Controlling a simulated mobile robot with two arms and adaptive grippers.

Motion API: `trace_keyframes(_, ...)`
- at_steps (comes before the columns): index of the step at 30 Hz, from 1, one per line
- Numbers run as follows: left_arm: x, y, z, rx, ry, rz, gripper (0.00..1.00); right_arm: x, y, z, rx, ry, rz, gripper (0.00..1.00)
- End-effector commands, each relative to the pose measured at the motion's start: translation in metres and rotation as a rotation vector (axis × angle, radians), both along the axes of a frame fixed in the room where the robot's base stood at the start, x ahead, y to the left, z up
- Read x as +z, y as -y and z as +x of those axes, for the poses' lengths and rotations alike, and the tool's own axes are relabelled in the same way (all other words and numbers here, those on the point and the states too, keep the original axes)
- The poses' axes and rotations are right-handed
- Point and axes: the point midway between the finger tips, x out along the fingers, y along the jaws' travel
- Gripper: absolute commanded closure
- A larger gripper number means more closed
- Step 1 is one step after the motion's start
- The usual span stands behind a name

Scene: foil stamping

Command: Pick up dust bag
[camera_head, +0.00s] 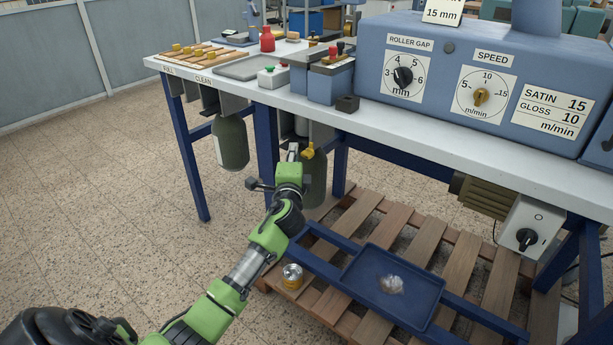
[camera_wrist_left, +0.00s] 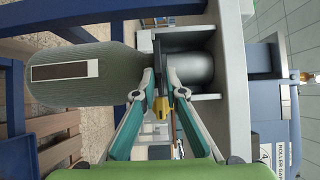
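The dust bag (camera_wrist_left: 85,72) is a grey-green sack with a pale-edged dark label; it hangs from a grey cylindrical outlet (camera_wrist_left: 188,70) under the table. In the head view this bag (camera_head: 315,185) is partly hidden behind my left arm. My left gripper (camera_wrist_left: 160,75) is at the bag's neck, its fingers drawn in close around a narrow dark part with a yellow end (camera_wrist_left: 160,107). It appears shut on this fitting; exact contact is hard to see. A second, similar bag (camera_head: 231,145) hangs further left. My right gripper is not in view.
The white tabletop (camera_head: 330,112) with a blue machine (camera_head: 450,70) is above the bags. A blue table leg (camera_head: 265,145) stands between them. Below are a wooden pallet (camera_head: 430,235), a blue tray (camera_head: 360,268) and a small metal can (camera_head: 292,276). Open floor lies left.

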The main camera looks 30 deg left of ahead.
Motion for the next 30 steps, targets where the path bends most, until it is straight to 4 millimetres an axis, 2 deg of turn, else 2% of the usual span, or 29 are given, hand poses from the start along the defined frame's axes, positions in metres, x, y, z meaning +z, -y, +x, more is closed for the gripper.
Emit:
trace_keyframes(12,-0.002,-0.025,0.040,0.000,0.000,0.000,0.89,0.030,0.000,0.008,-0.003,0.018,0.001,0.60)
trace_keyframes(22,-0.002,-0.027,0.043,0.000,-0.001,-0.001,0.89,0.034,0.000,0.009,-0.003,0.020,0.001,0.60)
trace_keyframes(23,-0.002,-0.027,0.043,0.000,-0.001,-0.001,0.97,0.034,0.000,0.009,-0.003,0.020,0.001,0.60)
trace_keyframes(24,-0.002,-0.027,0.043,0.000,-0.001,-0.001,1.00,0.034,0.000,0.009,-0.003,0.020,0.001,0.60)
trace_keyframes(30,-0.001,-0.027,0.043,0.000,0.001,0.001,1.00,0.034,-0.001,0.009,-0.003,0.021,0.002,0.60)
